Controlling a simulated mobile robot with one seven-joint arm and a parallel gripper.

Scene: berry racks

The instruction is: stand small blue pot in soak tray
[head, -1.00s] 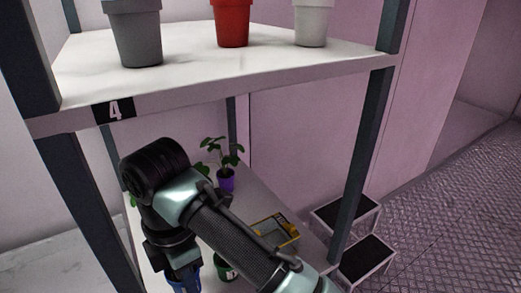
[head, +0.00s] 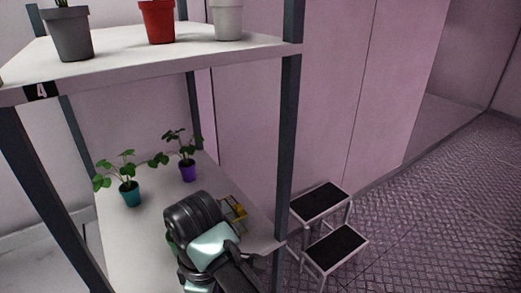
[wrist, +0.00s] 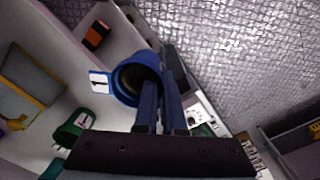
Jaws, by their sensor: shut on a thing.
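A small blue pot (wrist: 147,56) with a white tag marked 1 is in the wrist view, its open mouth facing the camera. My gripper (wrist: 159,88) is shut on its near side. In the head view my wrist hides the gripper and the blue pot. A flat yellow-edged tray (wrist: 25,92) is at the left of the wrist view, apart from the pot. It also shows in the head view (head: 239,211), partly behind my wrist. I cannot tell surely whether it is the soak tray.
Plants in a teal pot (head: 129,194) and a purple pot (head: 187,171) stand on the lower shelf. The upper shelf (head: 150,56) and rack post (head: 288,130) are close. A step stool (head: 330,240) stands right.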

